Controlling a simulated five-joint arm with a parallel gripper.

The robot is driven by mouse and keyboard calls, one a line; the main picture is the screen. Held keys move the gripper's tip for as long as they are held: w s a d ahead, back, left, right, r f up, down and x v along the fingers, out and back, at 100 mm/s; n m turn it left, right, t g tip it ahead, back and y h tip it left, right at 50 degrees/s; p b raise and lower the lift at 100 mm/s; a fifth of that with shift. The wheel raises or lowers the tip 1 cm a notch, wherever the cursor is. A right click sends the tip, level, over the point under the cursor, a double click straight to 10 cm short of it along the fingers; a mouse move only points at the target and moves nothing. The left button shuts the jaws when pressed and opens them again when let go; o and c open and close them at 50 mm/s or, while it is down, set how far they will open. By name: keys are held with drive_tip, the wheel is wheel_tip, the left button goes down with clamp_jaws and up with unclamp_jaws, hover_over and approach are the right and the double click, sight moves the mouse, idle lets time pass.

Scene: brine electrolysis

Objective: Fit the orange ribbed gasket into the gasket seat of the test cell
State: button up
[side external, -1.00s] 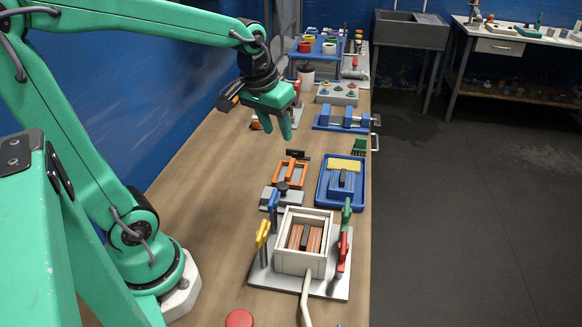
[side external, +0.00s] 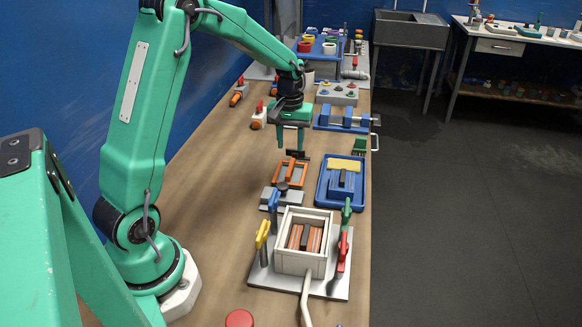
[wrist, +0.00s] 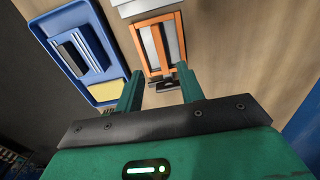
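A gasket seat cannot be made out. My gripper (side external: 293,141) is open and empty, fingers down, above the black piece. Its fingertips (wrist: 161,88) are apart.
A blue tray (side external: 322,193) with a blue block and yellow pad stands right of the frame. A grey block (side external: 288,200) lies between the frame and the box. Coloured clamps flank the box. A blue fixture (side external: 325,122) stands behind. The bench left of the frame is clear.

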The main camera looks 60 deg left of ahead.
sight(291, 167)
drive_tip(key=shift+w+a+f, duration=0.15)
drive_tip(key=shift+a+f, duration=0.1)
drive_tip(key=shift+f, duration=0.15)
drive_tip(key=shift+f, duration=0.1)
drive_tip(key=shift+f, duration=1.25)
drive_tip(key=shift+f, duration=0.1)
drive_tip(key=shift+d+f, duration=0.1)
drive_tip(key=shift+f, duration=2.35)
drive_tip(key=shift+c, duration=0.5)
clamp_jaws()
